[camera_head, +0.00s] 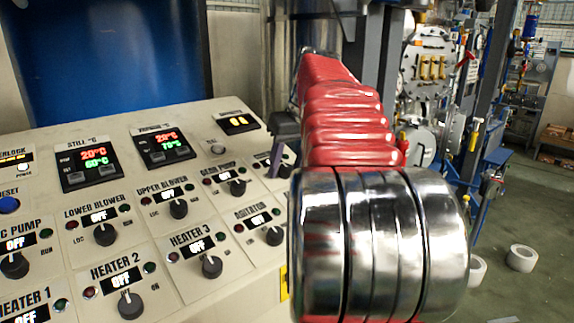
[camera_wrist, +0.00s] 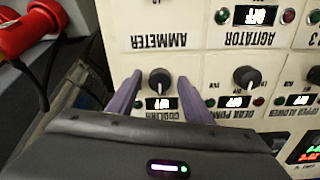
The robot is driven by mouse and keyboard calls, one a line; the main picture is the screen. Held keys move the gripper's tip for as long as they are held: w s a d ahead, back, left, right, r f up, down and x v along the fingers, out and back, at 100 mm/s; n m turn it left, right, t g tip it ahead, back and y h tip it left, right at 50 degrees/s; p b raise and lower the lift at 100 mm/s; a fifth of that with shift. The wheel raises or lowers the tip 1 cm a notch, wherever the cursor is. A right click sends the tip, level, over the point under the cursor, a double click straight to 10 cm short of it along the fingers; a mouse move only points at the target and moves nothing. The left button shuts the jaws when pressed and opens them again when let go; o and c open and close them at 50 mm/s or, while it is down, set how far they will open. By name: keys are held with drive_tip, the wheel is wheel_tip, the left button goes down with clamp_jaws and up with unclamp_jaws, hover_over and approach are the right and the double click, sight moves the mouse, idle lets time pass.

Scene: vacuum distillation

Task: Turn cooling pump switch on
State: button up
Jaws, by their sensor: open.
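The cooling pump switch (camera_wrist: 160,82) is a black rotary knob with a white pointer mark, seen upside down in the wrist view. Its small display (camera_wrist: 161,103) and COOLING label sit just below it there; the display seems to read OFF. My gripper (camera_wrist: 159,78) is open, with one purple finger on each side of the knob. I cannot tell whether either finger touches it. In the head view my gripper (camera_head: 285,125) is at the panel's far right end and hides most of this switch.
The sloped control panel (camera_head: 140,120) carries several similar knobs. The gear pump knob (camera_wrist: 246,79) is close beside the finger in the wrist view. The agitator knob (camera_head: 274,236) is nearby. A red part (camera_wrist: 30,28) stands off the panel's edge.

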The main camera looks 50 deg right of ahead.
drive_tip(key=shift+c, duration=0.7)
drive_tip(key=c, duration=0.9)
drive_tip(key=shift+m, duration=0.5)
drive_tip(key=m, duration=1.1)
drive_tip(key=shift+d, duration=0.1)
drive_tip(key=o, duration=1)
